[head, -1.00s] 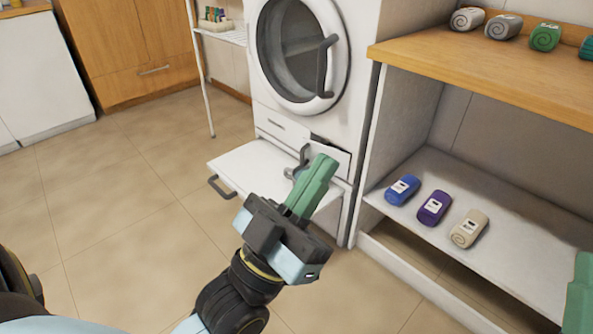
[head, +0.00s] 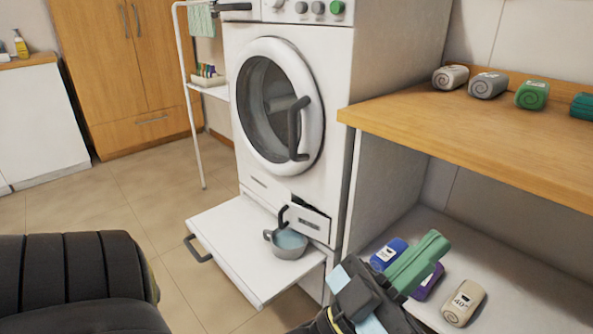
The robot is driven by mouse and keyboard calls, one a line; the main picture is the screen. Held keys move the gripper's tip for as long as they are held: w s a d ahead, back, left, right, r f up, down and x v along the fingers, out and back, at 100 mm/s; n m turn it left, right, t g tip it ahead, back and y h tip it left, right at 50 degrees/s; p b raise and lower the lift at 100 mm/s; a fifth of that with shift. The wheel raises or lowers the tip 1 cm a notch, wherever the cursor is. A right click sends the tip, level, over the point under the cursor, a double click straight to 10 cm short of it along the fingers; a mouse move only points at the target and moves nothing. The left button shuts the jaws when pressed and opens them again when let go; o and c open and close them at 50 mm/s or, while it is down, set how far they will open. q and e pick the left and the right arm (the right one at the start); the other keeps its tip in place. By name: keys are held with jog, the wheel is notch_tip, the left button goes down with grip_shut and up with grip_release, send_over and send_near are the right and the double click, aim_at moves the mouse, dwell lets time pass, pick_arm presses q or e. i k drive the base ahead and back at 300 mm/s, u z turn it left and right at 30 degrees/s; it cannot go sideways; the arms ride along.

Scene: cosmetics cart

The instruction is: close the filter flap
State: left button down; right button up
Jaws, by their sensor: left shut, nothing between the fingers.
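The filter flap (head: 309,224) is a small white panel low on the washing machine (head: 325,100). It stands tilted out at the top, with a dark gap above it. A dark curved handle shows at its left, just above a grey bowl (head: 290,254) holding bluish liquid. The bowl stands on a pulled-out white shelf (head: 230,235) below the flap. My left gripper (head: 436,244) has green fingers, shut with nothing between them. It is to the right of the flap, apart from it, and covers part of the blue and purple rolled towels. My right gripper is out of view.
A wooden counter (head: 470,135) with several rolled towels juts out at the right, above a lower shelf (head: 540,290) with blue, purple and beige rolls. The machine's round door (head: 275,105) is shut. A white rack (head: 179,90) stands behind. Floor at the left is clear.

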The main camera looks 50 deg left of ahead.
aim_at(314, 225)
jog(key=i, duration=0.35)
jog(key=u, duration=1.5)
jog(key=i, duration=1)
